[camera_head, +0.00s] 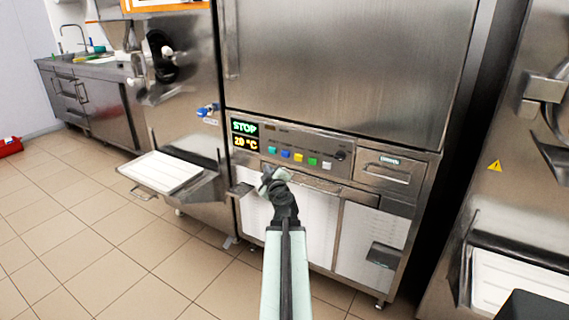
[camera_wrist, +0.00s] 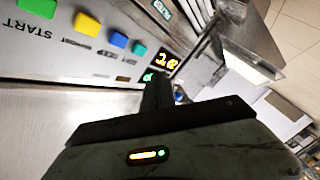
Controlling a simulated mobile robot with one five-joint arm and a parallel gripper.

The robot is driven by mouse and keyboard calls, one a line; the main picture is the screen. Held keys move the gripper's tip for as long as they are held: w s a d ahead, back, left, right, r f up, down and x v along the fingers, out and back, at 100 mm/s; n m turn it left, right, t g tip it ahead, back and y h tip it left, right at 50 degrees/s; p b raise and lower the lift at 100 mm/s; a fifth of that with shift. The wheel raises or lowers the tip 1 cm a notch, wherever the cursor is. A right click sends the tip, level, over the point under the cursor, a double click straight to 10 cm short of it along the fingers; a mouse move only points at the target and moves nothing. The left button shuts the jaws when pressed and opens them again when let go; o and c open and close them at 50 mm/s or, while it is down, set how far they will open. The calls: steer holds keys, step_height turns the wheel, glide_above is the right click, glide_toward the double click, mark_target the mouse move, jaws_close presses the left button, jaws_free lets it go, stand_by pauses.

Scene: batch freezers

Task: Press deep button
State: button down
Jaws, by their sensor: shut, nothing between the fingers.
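The freezer's control panel (camera_head: 300,158) carries a row of small square buttons: teal (camera_head: 272,150), blue (camera_head: 285,153), yellow (camera_head: 298,156), green (camera_head: 312,161) and a pale one (camera_head: 327,165). The wrist view shows the green (camera_wrist: 38,7), yellow (camera_wrist: 87,24), blue (camera_wrist: 117,41) and teal (camera_wrist: 139,49) buttons upside down, with START beside the green one. My gripper (camera_head: 270,175) is shut and empty, just below the teal button in the head view. Its fingertips (camera_wrist: 158,82) also show in the wrist view; contact cannot be judged.
A display (camera_head: 244,134) left of the buttons reads STOP and 20 °C. A black knob (camera_head: 340,155) and a drawer (camera_head: 388,172) are to the right. A white tray shelf (camera_head: 163,172) juts out at left.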

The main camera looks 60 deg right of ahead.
steer(key=shift+s+d, duration=0.1)
stand_by(0.3)
glide_toward(281, 154)
steer(key=w+d, duration=0.1)
steer(key=w, duration=0.2)
steer(key=w+d, duration=0.1)
steer(key=shift+w+d+f, duration=0.25)
steer(key=shift+d, duration=0.1)
stand_by(1.7)
steer(key=shift+d, duration=0.4)
steer(key=shift+d, duration=0.55)
stand_by(0.5)
steer(key=shift+a, duration=0.95)
